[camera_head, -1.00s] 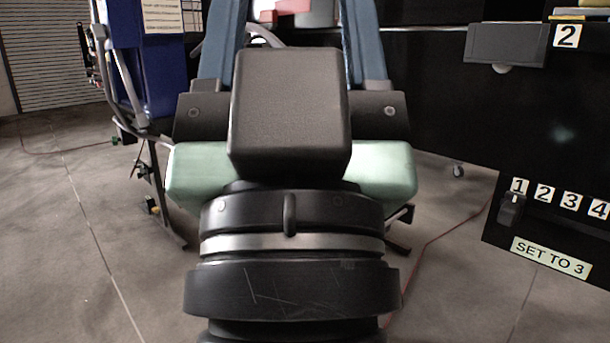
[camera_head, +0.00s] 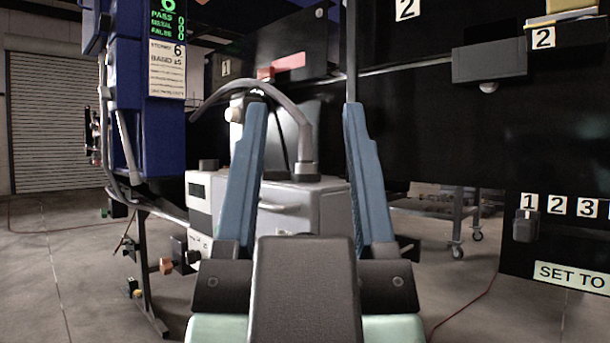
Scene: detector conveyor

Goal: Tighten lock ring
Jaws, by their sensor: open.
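My gripper (camera_head: 304,112) points away from me in the middle of the view, its two blue fingers wide apart with nothing between them. Between the fingers, farther off, a grey cable (camera_head: 285,98) arches over and runs down into a round grey collar (camera_head: 306,172) on top of a light grey cabinet (camera_head: 322,205). This collar may be the lock ring, but it is too small to be sure. The gripper appears well short of it. The left finger hides part of the cabinet.
A blue column (camera_head: 160,120) with a green display and a metal frame stands at left. A black panel (camera_head: 560,230) with numbered labels and a switch (camera_head: 525,225) is at right. A wheeled cart (camera_head: 450,215) stands behind. Open floor (camera_head: 90,260) lies at left.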

